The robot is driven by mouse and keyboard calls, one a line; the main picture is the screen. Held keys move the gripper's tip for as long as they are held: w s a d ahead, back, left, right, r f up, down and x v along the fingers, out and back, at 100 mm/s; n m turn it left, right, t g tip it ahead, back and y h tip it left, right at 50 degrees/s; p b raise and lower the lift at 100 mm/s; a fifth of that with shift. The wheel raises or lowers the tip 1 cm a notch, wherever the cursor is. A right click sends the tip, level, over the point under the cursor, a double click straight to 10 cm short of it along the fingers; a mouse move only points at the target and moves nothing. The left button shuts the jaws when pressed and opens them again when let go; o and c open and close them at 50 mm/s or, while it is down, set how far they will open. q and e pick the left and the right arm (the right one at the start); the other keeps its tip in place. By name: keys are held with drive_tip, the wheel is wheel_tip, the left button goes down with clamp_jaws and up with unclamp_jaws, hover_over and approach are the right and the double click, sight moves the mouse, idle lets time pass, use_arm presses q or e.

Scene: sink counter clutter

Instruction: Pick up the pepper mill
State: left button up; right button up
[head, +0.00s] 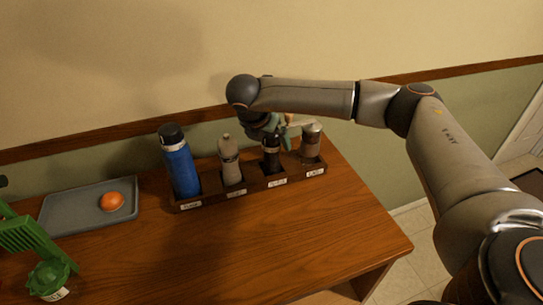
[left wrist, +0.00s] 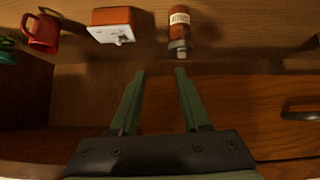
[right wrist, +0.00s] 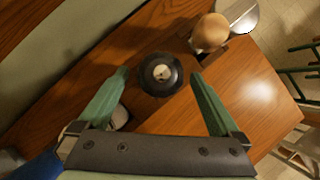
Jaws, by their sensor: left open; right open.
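A wooden rack (head: 208,201) on the counter holds a row of upright items. A dark mill with a pale collar (head: 271,157), which looks like the pepper mill, stands in it; its round black top (right wrist: 160,74) shows in the right wrist view. A grey-brown mill-shaped item (head: 230,160) stands to its left; the labels are too small to read. My right gripper (right wrist: 157,82) is open, with its fingers on either side of the black top as seen from above; contact cannot be told.
A blue bottle (head: 180,165) and a tan-topped shaker (head: 311,142) stand at the rack's ends. A grey tray (head: 72,208) holds an orange fruit (head: 111,201).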

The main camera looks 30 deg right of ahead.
drive_tip(key=shift+x, duration=1.1)
clamp_jaws()
